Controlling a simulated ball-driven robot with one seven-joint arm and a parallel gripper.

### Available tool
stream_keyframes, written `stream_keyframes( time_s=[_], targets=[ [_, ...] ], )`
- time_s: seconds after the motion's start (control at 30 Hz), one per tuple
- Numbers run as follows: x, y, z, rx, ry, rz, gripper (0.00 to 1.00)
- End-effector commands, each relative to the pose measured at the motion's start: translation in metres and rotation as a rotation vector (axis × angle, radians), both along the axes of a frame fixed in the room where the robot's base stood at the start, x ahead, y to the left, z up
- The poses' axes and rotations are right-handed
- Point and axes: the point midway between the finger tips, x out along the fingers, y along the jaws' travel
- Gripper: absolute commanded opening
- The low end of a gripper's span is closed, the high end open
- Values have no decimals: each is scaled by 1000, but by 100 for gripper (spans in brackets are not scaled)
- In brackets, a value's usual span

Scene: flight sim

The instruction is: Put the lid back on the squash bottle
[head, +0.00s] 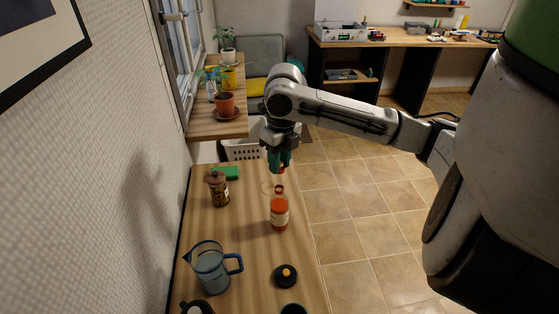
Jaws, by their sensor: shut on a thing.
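The squash bottle (279,212), orange with a pale label, stands upright on the wooden table near its right edge. Its narrow neck points up and looks dark orange at the top. My gripper (280,164) points down above and just behind the bottle in the picture, apart from it. Its teal fingers are shut on a small reddish thing (282,169), which looks like the lid. The fingers hide most of it, so its shape and tilt cannot be told.
A lidded jar (220,192), a green block (226,173) and a clear round rim (266,187) are near the bottle. A blue jug (210,268) and a black round thing with an orange top (286,276) stand nearer.

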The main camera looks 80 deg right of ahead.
Motion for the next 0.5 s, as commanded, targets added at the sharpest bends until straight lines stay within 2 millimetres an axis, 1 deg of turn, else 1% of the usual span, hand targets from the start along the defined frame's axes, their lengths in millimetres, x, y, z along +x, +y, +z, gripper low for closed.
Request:
stream_keyframes(
  time_s=[0.27, 0.5],
  targets=[
    [0, 0, -19, 0, -1, -3, 2],
    [0, 0, -41, 0, 0, -4, 2]
  ],
)
